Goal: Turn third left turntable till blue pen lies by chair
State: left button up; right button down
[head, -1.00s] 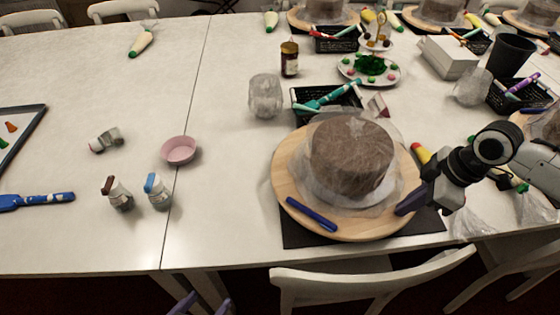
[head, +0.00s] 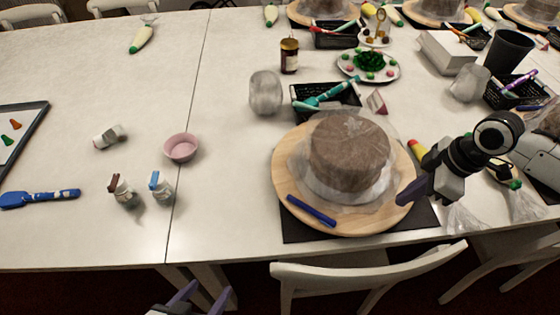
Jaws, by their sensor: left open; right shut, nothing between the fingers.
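The wooden turntable (head: 285,165) stands on a dark mat near the front table edge and bears a brown cake (head: 350,150) under clear wrap. The blue pen (head: 311,210) lies on its front-left rim, toward the chair (head: 370,277) that stands at the table's front edge. My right gripper (head: 402,200) is shut and empty, its fingertips at the turntable's right rim; whether they touch it I cannot tell. My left gripper (head: 205,296) is open and empty, low in the picture in front of the table edge.
A black basket (head: 326,103) with a teal tool stands behind the turntable. Two small bottles (head: 123,192), a pink bowl (head: 181,148) and a blue spatula (head: 40,198) lie to the left. The table between bowl and turntable is clear.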

jog(key=s+a, duration=0.1)
jog(key=a, duration=0.1)
jog(key=s+a, duration=0.2)
jog(key=a, duration=0.1)
jog(key=s+a, duration=0.1)
jog(key=a, duration=0.2)
jog(key=shift+s+a, duration=0.25)
jog(key=shift+s, duration=0.15)
send_near(325, 217)
jog(key=x, duration=0.2)
jog(key=a+x, duration=0.1)
jog(key=x, duration=0.2)
jog(key=shift+w, duration=0.1)
jog(key=shift+f, duration=0.15)
jog(key=shift+f, duration=0.5)
jog(key=shift+d+r, duration=0.1)
jog(key=shift+d, duration=0.25)
jog(key=d, duration=0.1)
jog(key=s+d, duration=0.1)
jog(key=d, duration=0.3)
jog(key=shift+s+d, duration=0.15)
jog(key=shift+s, duration=0.2)
